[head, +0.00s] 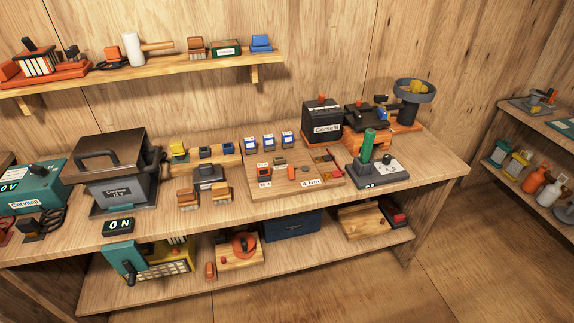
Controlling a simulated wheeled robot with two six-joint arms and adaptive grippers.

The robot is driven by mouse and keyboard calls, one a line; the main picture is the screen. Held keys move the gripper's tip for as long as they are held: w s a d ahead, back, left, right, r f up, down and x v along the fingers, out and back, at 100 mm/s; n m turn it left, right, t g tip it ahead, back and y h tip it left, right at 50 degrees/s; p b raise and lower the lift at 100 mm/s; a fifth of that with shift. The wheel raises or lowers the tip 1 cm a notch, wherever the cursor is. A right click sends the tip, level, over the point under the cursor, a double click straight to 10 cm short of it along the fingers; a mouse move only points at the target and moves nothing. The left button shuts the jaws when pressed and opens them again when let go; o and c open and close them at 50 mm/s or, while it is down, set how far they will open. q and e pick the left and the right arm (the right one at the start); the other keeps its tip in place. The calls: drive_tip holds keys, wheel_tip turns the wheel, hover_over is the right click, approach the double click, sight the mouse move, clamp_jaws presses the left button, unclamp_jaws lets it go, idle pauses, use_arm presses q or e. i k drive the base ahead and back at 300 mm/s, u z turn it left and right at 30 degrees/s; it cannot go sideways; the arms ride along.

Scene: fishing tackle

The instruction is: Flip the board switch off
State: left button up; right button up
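A wooden board (328,171) lies on the workbench, right of centre. It carries a row of small blue-and-white blocks along its back, small orange and dark parts, and a white label at its front. An upright orange part (291,172) stands near its middle. A red part (326,158) lies on a dark patch at its right. I cannot tell which of these parts is the switch, or its position. Neither of my grippers is in view.
A grey metal box with a handle (115,181) stands left on the bench (232,213). A black battery-like box (322,122) stands behind the board. A device with a green cylinder (369,145) is to its right. The lower shelf (190,287) holds more gear.

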sight(291, 167)
drive_tip(key=u, duration=0.1)
drive_tip(key=i, duration=1.35)
drive_tip(key=u, duration=0.3)
